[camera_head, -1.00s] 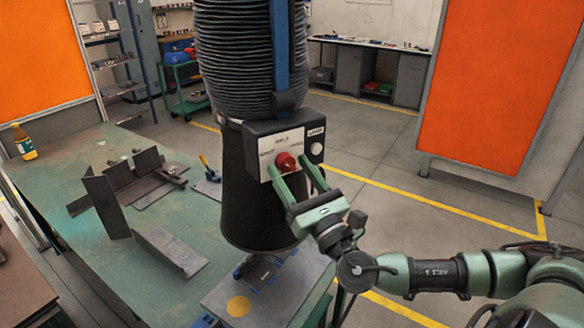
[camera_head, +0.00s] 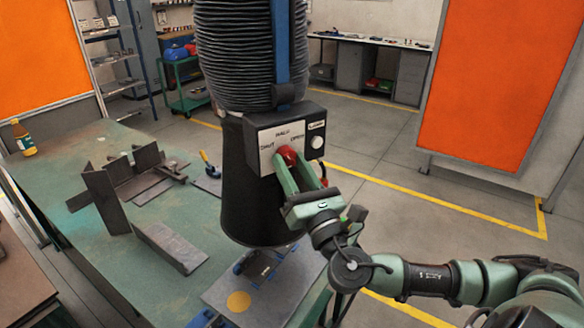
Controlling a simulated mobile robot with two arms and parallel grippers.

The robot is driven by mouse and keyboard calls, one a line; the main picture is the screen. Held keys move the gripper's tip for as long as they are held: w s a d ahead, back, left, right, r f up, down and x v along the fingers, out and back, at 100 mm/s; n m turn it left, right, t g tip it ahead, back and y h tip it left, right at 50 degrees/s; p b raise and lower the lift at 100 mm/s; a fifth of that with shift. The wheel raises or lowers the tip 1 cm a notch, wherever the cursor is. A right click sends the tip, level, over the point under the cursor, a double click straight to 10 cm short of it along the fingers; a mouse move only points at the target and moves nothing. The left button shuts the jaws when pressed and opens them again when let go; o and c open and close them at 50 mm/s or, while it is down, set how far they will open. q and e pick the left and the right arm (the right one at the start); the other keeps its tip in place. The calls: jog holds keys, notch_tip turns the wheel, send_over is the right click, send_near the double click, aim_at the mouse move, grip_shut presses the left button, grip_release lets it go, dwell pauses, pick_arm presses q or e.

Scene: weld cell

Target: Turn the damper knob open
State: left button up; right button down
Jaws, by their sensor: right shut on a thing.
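The red damper knob (camera_head: 288,152) sits on the white label plate (camera_head: 267,158) of a black box on the fume extractor hood (camera_head: 246,205). The plate has printed words, with SHUT at the left, HALF at the top and OPEN at the right. My right gripper (camera_head: 291,162) is shut on the knob, its two green fingers reaching up from below right. The fingers hide the lower part of the knob, and I cannot tell exactly where it points. My left gripper is not in view.
A ribbed black hose (camera_head: 240,55) rises from the hood. A white round button (camera_head: 317,142) is right of the plate. Open floor lies to the right.

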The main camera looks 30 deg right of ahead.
jog(key=m+h, duration=0.1)
jog(key=m, duration=0.1)
jog(key=shift+a+m, duration=0.1)
jog(key=shift+m, duration=0.3)
jog(key=m+g+h, duration=0.1)
jog(key=m, duration=0.1)
jog(key=shift+r+m, duration=0.1)
jog(key=shift+m, duration=0.2)
jog(key=m+h, duration=0.1)
jog(key=m, duration=0.1)
jog(key=m+g+h+p, duration=0.1)
jog(key=m, duration=0.1)
jog(key=shift+a+r+m, duration=0.15)
jog(key=shift+m, duration=0.25)
jog(key=m+g+p, duration=0.1)
jog(key=m, duration=0.1)
jog(key=m+g+p, duration=0.1)
jog(key=m, duration=0.1)
jog(key=shift+a+r+h, duration=0.1)
jog(key=shift+r+h, duration=0.1)
jog(key=shift+h, duration=0.2)
jog(key=m+g+p, duration=0.1)
jog(key=m+p, duration=0.1)
jog(key=m, duration=0.1)
jog(key=shift+r+p, duration=0.1)
jog(key=shift+p, duration=0.3)
jog(key=shift+m+g+p, duration=0.5)
jog(key=shift+m+p, duration=0.2)
jog(key=shift+m, duration=0.3)
